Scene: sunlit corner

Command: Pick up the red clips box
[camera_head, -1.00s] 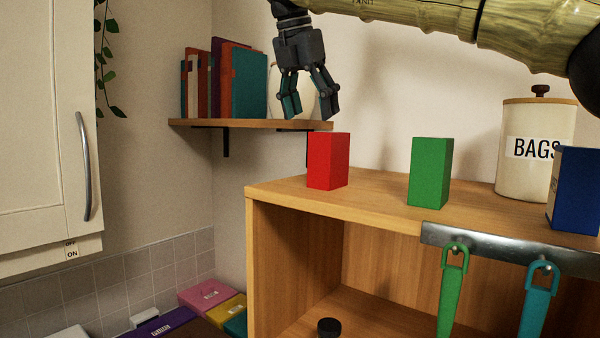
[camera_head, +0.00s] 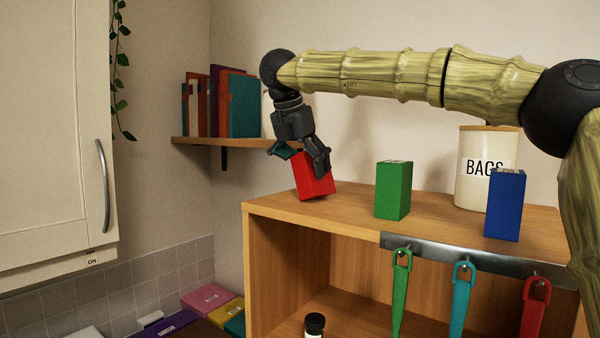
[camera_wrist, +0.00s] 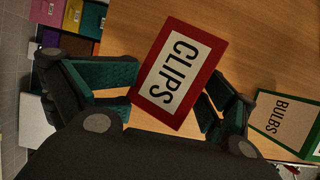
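The red clips box (camera_head: 314,176) is tilted at the left end of the wooden cabinet top, its lower end at or just above the wood. In the wrist view its top, with a white CLIPS label (camera_wrist: 172,76), lies between the two sides of my gripper (camera_wrist: 176,92). My gripper (camera_head: 299,157) comes down on the box from above, with a finger on each side that appears to touch it. The box leans in line with my gripper. The fingertips are partly hidden, and any gap beneath the box is hard to see.
A green box (camera_head: 393,190), labelled BULBS in the wrist view (camera_wrist: 285,122), stands right of the red one. A blue box (camera_head: 505,204) and BAGS canister (camera_head: 474,192) stand farther right. A book shelf (camera_head: 192,141) is behind left. Coloured tools hang from a metal strip (camera_head: 480,257).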

